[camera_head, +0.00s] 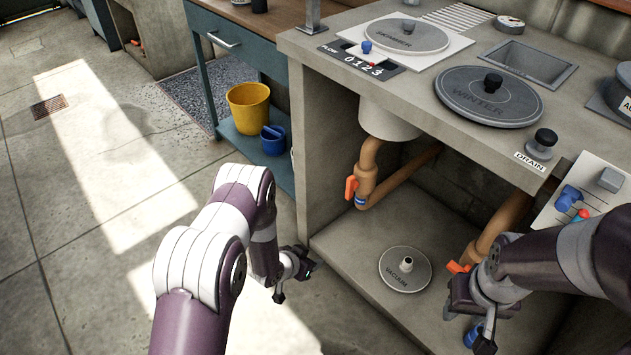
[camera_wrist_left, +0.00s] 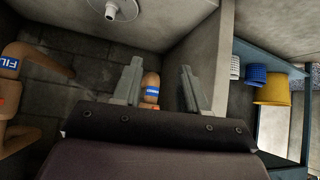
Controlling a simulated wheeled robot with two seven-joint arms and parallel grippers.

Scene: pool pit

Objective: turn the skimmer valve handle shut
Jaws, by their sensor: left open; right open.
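The skimmer valve's orange handle (camera_head: 351,187) sits on the left side of a tan pipe (camera_head: 368,165) under the skimmer lid (camera_head: 406,35). It stands roughly upright, close along the pipe. A blue label (camera_head: 360,201) is just below it. In the left wrist view the pipe and its blue label (camera_wrist_left: 152,92) show between my fingers; the handle is mostly hidden behind the gripper body. My left gripper (camera_head: 295,283) is open and empty, left of and below the handle, apart from it. My right gripper (camera_head: 481,336) is open at the lower right, beside another valve.
Another orange valve handle (camera_head: 457,268) is on the right pipe, close to my right gripper. A round vacuum lid (camera_head: 405,268) lies on the pit floor. The concrete counter (camera_head: 330,85) overhangs the pipes. A yellow bucket (camera_head: 249,107) stands on the shelf left. Floor at left is clear.

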